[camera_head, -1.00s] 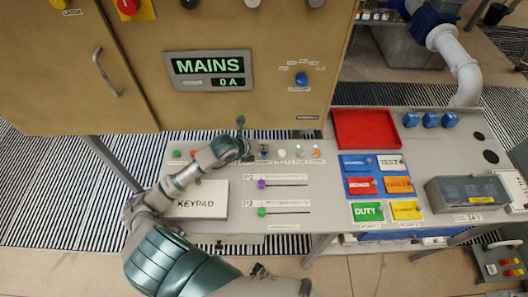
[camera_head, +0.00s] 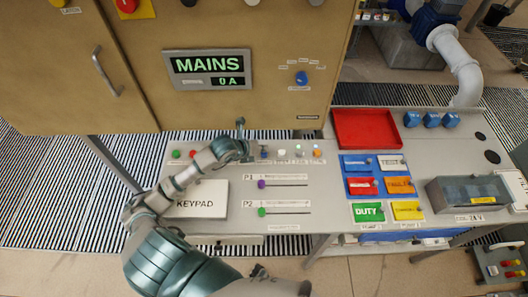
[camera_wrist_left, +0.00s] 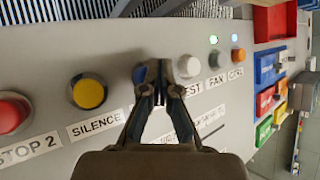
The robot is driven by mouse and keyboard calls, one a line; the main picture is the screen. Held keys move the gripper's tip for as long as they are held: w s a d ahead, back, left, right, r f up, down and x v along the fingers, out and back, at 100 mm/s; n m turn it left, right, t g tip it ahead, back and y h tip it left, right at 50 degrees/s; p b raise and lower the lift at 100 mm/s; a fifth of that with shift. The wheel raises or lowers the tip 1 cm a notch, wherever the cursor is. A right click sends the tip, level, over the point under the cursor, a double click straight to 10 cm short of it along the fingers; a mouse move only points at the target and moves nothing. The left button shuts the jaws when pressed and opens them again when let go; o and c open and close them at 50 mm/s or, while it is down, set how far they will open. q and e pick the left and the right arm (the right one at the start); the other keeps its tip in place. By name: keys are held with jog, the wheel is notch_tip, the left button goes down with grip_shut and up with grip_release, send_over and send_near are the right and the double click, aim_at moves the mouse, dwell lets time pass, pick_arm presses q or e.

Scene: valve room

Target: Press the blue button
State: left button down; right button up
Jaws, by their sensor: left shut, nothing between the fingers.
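The blue button (camera_head: 263,153) sits in the row of buttons along the back of the desk panel. In the left wrist view the blue button (camera_wrist_left: 139,74) is mostly hidden behind my fingertips. My left gripper (camera_head: 246,152) is shut and empty, just left of the blue button in the head view. In the left wrist view its fingertips (camera_wrist_left: 154,68) overlap the button's right part. I cannot tell whether they touch it. My right gripper is not in view.
A yellow SILENCE button (camera_wrist_left: 88,92) and a red STOP 2 button (camera_wrist_left: 10,115) lie left of the blue one; a white button (camera_wrist_left: 187,67) is close on its right. The cabinet with the MAINS display (camera_head: 208,67) stands behind.

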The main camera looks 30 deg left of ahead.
pick_arm(q)
jog(key=shift+s+d+f, duration=0.25)
jog(key=shift+f, duration=0.3)
jog(key=shift+r, duration=0.35)
jog(key=shift+w+r+p, duration=0.4)
jog(key=shift+r+p, duration=0.1)
jog(key=shift+r, duration=0.2)
jog(key=shift+r, duration=0.1)
jog(key=shift+a+r+p, duration=0.1)
jog(key=shift+r+p, duration=0.3)
jog(key=shift+r, duration=0.1)
jog(key=shift+r+p, duration=1.35)
jog(key=shift+r, duration=0.7)
